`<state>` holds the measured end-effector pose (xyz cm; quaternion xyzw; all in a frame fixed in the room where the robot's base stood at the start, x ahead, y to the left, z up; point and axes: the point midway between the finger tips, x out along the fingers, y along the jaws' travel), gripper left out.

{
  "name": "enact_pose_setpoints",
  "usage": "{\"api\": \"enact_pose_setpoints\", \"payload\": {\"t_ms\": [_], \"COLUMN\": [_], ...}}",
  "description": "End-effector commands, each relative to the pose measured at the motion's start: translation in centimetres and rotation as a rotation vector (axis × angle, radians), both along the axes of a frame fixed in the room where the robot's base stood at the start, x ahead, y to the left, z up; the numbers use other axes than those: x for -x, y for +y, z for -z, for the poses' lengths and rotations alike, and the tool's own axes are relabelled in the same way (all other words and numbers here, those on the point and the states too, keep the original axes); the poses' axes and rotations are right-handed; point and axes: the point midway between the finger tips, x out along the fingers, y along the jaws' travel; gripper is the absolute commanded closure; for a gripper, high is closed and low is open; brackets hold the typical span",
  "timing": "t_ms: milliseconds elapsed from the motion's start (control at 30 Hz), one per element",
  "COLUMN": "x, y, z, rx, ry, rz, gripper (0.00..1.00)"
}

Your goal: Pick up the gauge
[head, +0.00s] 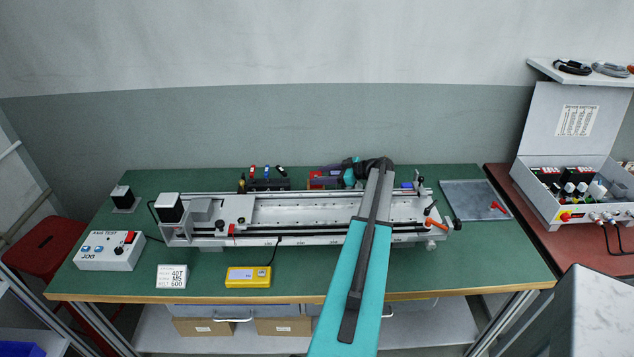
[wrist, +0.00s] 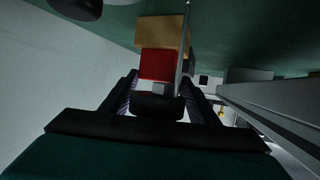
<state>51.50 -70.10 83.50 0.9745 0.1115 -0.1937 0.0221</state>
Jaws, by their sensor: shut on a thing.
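My gripper (wrist: 160,88) has its dark fingers on either side of a red and dark block (wrist: 160,65) in the wrist view and is shut on it. A tan block and a thin upright grey strip show just beyond. I cannot tell whether the held block is the gauge. In the head view my gripper (head: 352,172) is behind the grey gantry rail (head: 300,212), near red and purple things (head: 325,179); its fingertips are not clear there. A yellow box with a small display and a cable (head: 248,277) lies at the table's front, apart from my gripper.
A rack of small drivers (head: 267,183) stands behind the rail, left of my gripper. A control box (head: 110,250) and a white label block (head: 171,277) sit at the left. A grey tray (head: 475,201) lies at the right. The front right of the green table is clear.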

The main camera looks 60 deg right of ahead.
Motion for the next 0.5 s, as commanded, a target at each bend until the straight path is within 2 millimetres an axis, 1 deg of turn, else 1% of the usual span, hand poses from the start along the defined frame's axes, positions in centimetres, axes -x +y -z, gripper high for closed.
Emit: {"api": "enact_pose_setpoints", "payload": {"t_ms": [333,500], "x": [0.0,0.0], "y": [0.0,0.0], "z": [-0.4,-1.4], "rx": [0.001,0.002], "ry": [-0.002,-0.002], "rz": [0.001,0.000], "gripper": [0.86,0.86]}}
